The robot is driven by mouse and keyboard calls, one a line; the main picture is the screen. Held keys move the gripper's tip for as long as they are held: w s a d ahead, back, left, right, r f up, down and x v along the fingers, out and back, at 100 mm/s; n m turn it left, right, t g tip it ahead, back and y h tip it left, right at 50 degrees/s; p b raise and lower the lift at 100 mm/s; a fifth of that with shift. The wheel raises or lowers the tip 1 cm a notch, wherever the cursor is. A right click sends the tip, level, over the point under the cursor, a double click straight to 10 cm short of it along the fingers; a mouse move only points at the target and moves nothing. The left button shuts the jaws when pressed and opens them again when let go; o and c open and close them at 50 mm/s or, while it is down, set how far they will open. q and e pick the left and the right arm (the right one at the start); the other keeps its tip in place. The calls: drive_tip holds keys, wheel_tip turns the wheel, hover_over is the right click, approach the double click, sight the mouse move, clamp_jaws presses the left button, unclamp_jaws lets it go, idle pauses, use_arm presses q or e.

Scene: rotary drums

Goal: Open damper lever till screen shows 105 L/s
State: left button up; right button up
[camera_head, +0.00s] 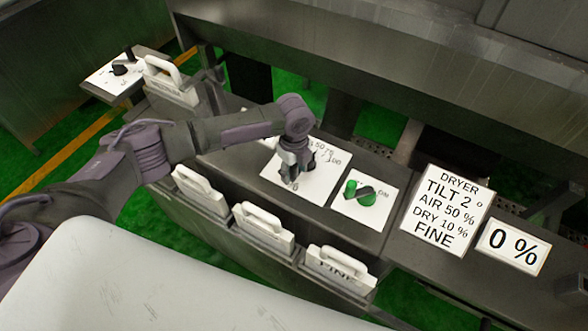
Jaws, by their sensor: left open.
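My left gripper (291,178) is open and points down over a white dial plate (322,178) with "50" and "100" marks. Dark parts show between and beside the fingers; I cannot tell whether they are a knob, a lever or the fingers, or whether they touch. A screen (446,210) at the right reads "DRYER, TILT 2°, AIR 50 %, DRY 10 %, FINE". A smaller screen (514,247) reads "0 %". No L/s reading and no clear damper lever show. My right gripper is not in view.
A plate with a green switch (364,194) lies right of the dial plate. White-handled cards (263,226) (341,268) stand along the console's front edge. Another panel with a black knob (121,69) is at the upper left. A large metal drum (400,70) spans the back.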

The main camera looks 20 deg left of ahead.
use_arm(q)
drive_tip(key=shift+r, duration=0.1)
wheel_tip(320, 180, up, 12)
drive_tip(key=shift+f, duration=0.1)
idle(0.7)
